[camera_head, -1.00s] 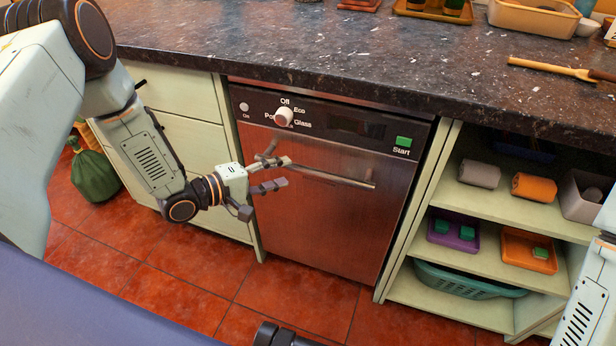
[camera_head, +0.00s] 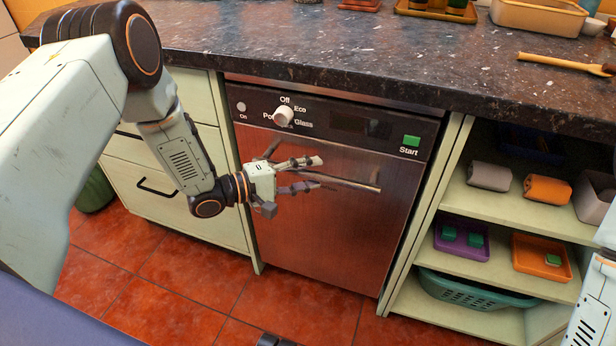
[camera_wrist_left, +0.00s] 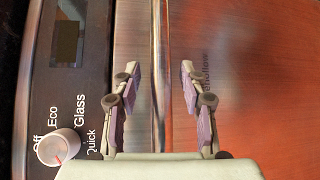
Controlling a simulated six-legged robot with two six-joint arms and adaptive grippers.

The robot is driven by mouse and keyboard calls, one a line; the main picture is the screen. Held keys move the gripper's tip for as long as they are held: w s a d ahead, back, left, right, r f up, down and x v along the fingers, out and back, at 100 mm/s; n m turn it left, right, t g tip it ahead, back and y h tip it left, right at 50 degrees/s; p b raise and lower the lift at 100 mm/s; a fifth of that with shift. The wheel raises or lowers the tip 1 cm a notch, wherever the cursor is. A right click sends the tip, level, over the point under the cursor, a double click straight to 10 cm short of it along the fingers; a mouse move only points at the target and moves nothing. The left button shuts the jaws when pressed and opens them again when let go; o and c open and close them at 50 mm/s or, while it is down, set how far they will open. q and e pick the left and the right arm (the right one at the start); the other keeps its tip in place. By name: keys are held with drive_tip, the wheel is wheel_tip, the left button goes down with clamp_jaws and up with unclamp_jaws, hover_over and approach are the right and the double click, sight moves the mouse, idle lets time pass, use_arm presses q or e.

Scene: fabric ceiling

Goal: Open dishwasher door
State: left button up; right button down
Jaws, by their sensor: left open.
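The dishwasher door (camera_head: 330,225) is a brushed metal panel, shut, under the dark countertop. Its bar handle (camera_head: 345,184) runs across the upper part of the door. My left gripper (camera_head: 318,173) is open at the left part of the handle. In the left wrist view the handle bar (camera_wrist_left: 157,60) runs between the two open fingers of the left gripper (camera_wrist_left: 160,80), apart from both. The control panel above has a white knob (camera_head: 283,117) and a green Start button (camera_head: 411,140). My right gripper is out of view; only part of that arm shows at the right edge.
Open shelves (camera_head: 490,205) right of the dishwasher hold rolled cloths, trays and a teal basket (camera_head: 480,290). A drawer unit (camera_head: 165,190) stands to the left. A wooden utensil (camera_head: 560,64) lies on the countertop (camera_head: 330,50).

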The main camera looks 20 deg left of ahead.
use_arm(q)
drive_tip(key=shift+w+f, duration=0.15)
drive_tip(key=shift+w, duration=0.05)
drive_tip(key=shift+c, duration=0.5)
drive_tip(key=shift+s, duration=0.1)
drive_tip(key=shift+c, duration=0.7)
clamp_jaws()
